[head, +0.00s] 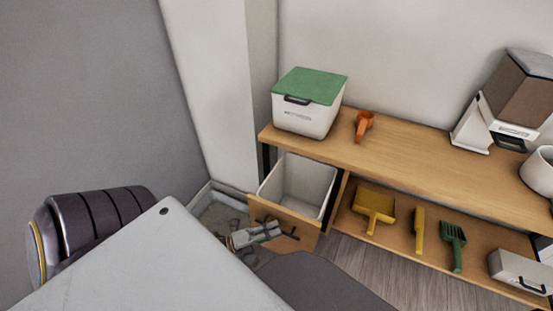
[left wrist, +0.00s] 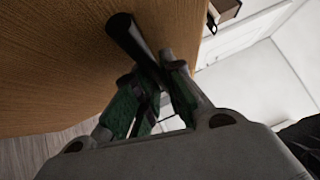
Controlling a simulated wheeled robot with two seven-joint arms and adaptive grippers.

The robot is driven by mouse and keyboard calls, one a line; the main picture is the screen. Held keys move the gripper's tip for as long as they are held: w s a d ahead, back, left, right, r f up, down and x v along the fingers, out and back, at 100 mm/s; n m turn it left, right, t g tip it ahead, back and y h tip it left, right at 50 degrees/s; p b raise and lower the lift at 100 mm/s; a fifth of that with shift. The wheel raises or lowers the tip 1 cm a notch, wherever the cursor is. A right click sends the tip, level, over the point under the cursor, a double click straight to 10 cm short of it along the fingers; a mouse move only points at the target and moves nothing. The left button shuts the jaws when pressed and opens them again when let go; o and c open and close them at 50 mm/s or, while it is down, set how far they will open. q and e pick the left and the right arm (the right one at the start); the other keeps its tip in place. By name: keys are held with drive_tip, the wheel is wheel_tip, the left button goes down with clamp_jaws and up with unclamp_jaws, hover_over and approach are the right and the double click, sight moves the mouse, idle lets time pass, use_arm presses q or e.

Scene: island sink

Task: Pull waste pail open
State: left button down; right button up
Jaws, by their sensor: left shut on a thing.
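The waste pail (head: 300,180) is a white open-topped bin in a pull-out with a wooden front panel (head: 263,209), at the left end of the wooden unit. The pull-out stands out from the unit and the bin's inside shows. My left gripper (head: 276,231) is at the dark bar handle on the front panel. In the left wrist view the fingers (left wrist: 155,88) are shut on the black handle (left wrist: 130,38), close to the wood panel (left wrist: 55,60). Part of the handle is hidden by the fingers. My right gripper is not in view.
A white box with a green lid (head: 308,88) and an orange scoop (head: 364,125) stand on the countertop (head: 400,155). A yellow dustpan (head: 375,205), a yellow tool (head: 419,230) and a green fork (head: 454,243) lie on the lower shelf. A wall corner stands left of the pull-out.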

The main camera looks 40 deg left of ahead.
use_arm(q)
drive_tip(key=shift+s+d+p, duration=0.2)
drive_tip(key=shift+s+p, duration=0.1)
drive_tip(key=shift+s, duration=0.55)
drive_tip(key=shift+s+d+p, duration=0.2)
drive_tip(key=shift+s+p, duration=0.15)
drive_tip(key=shift+s, duration=0.55)
drive_tip(key=shift+s+d+p, duration=0.2)
drive_tip(key=shift+s+p, duration=0.1)
drive_tip(key=shift+s, duration=0.55)
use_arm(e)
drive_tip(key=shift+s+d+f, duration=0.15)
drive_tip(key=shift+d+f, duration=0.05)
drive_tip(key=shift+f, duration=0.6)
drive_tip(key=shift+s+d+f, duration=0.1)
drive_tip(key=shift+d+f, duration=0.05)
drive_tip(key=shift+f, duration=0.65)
use_arm(q)
drive_tip(key=c, duration=1.5)
unclamp_jaws()
drive_tip(key=shift+v, duration=6)
drive_tip(key=shift+s, duration=0.1)
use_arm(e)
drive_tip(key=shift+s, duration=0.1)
